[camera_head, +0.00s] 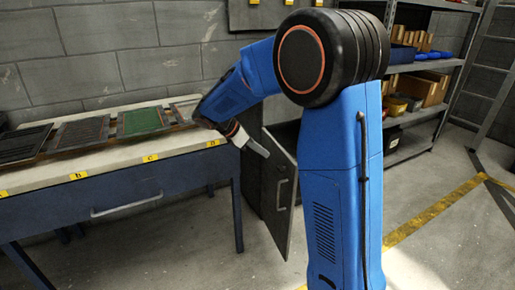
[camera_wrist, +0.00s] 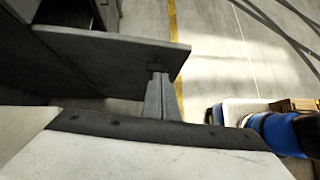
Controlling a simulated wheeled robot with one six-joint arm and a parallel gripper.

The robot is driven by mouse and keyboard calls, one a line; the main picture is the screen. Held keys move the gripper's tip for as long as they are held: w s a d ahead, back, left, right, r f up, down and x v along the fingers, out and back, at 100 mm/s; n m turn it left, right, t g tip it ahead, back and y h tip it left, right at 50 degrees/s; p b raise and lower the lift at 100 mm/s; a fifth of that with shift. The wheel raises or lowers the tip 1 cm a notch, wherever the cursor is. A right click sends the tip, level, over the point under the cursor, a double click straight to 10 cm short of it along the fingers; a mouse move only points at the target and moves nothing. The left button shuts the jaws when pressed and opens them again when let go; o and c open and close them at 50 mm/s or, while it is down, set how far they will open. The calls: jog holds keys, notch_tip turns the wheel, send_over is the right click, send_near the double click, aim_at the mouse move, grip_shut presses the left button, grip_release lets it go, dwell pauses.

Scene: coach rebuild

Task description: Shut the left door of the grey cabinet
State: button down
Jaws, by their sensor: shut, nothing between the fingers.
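The left door (camera_head: 270,197) of the grey cabinet stands open in the head view, a dark grey panel with a bar handle (camera_head: 282,193). The cabinet body is mostly hidden behind the door and my arm. My gripper (camera_head: 258,149) is beside the upper part of the door, its light fingers pointing right and down. In the wrist view the door (camera_wrist: 110,58) runs across the upper left, and my shut, empty fingers (camera_wrist: 160,92) are close to its right end. I cannot tell whether they touch it.
A workbench (camera_head: 120,170) with a pale top, a blue drawer front and several panels stands to the left of the door. Shelving (camera_head: 410,150) with boxes stands behind my arm on the right. Open floor (camera_head: 180,255) lies in front, with a yellow line (camera_head: 430,212) at the right.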

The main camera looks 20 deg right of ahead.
aim_at(287, 160)
jog(key=shift+s+d+f, duration=0.15)
jog(key=shift+d+f, duration=0.45)
jog(key=shift+d, duration=0.7)
jog(key=shift+s+d+f, duration=0.1)
jog(key=shift+d+f, duration=0.5)
jog(key=shift+d, duration=0.65)
jog(key=shift+s+d+f, duration=0.15)
jog(key=shift+d+f, duration=0.45)
jog(key=shift+d, duration=0.7)
jog(key=shift+d, duration=0.1)
